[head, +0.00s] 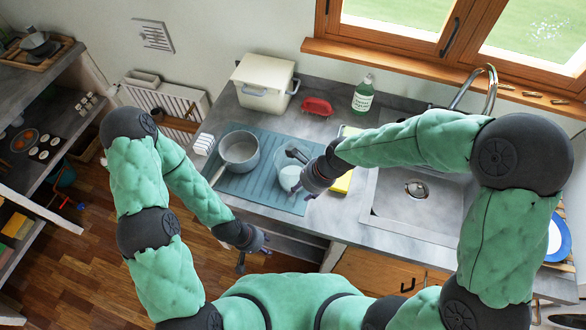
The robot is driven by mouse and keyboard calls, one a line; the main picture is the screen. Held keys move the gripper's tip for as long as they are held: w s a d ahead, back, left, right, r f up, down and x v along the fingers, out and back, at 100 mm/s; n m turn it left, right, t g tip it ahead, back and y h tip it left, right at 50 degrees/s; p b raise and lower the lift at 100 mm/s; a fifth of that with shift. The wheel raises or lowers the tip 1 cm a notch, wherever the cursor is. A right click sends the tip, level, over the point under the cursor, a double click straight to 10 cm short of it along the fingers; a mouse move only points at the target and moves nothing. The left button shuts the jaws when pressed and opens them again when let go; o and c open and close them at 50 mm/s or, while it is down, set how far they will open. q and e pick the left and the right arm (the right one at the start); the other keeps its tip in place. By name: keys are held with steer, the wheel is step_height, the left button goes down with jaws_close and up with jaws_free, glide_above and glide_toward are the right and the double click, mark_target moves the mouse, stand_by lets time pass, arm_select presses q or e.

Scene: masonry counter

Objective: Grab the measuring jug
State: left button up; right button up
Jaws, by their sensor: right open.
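The measuring jug (282,172) is a clear, pale vessel standing on the blue-green drying mat (240,192), right of the grey saucepan. My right gripper (294,174) is open at the jug's right side, with its fingers spread around or above that side. The gripper hides part of the jug, and I cannot tell whether they touch. My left gripper (254,262) is low, in front of the counter's front edge and away from the jug. Its small fingers look spread and empty.
A saucepan (239,150) stands on the mat left of the jug. A white bin (264,82), a red object (317,106) and a green soap bottle (363,94) stand behind. A yellow item (343,183) lies beside my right gripper, left of the sink (416,212).

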mark_target(292, 197)
steer(key=b+x, duration=0.1)
steer(key=x, duration=0.6)
steer(key=shift+w+a+f, duration=0.1)
steer(key=shift+f, duration=0.15)
jaws_close()
